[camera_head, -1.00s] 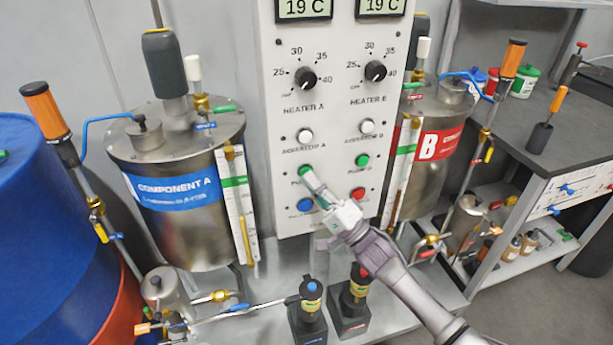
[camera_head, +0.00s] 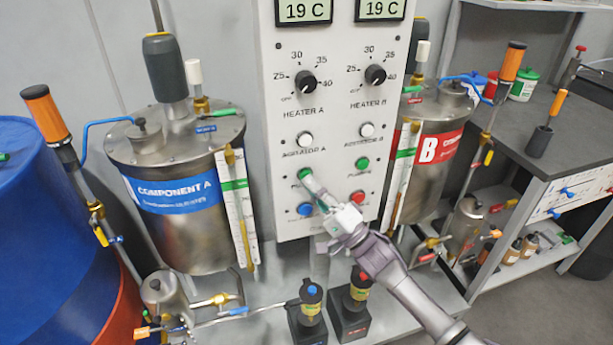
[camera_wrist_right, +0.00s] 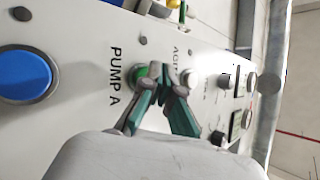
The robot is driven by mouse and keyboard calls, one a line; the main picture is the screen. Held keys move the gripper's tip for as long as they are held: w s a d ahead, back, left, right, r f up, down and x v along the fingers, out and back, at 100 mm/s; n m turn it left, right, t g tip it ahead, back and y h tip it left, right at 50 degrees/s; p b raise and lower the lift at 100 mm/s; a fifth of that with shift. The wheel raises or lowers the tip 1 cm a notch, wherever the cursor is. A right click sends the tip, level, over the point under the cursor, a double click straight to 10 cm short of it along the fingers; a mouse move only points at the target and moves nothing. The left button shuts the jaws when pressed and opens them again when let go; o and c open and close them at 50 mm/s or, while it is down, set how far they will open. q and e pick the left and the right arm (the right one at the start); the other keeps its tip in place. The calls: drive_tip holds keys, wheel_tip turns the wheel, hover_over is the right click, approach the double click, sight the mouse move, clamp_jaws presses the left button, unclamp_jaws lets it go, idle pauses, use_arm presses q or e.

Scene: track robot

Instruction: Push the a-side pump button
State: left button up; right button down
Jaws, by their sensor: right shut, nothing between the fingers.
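The green pump A button (camera_head: 305,174) is on the left column of the white control panel (camera_head: 333,225), below the white agitator A button. My right gripper (camera_head: 311,180) is shut and empty, its tips at the lower right edge of the green button in the head view. In the right wrist view the fingers (camera_wrist_right: 165,78) point at the green button (camera_wrist_right: 143,74) and partly cover it, beside the "PUMP A" label. I cannot tell whether the tips touch it or whether it is pressed in. My left gripper is not in view.
A blue button (camera_head: 305,209) sits below the green one. A second green button (camera_head: 362,163) and a red button (camera_head: 357,197) are to the right. The steel component A tank (camera_head: 185,235) stands left of the panel. Two small bottles stand below it.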

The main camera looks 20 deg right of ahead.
drive_tip(key=shift+w, duration=0.1)
idle(0.3)
drive_tip(key=shift+w, duration=0.35)
drive_tip(key=shift+s, duration=0.45)
drive_tip(key=shift+p, duration=0.3)
drive_tip(key=s+p, duration=0.3)
drive_tip(key=s, duration=0.3)
drive_tip(key=shift+p, duration=0.3)
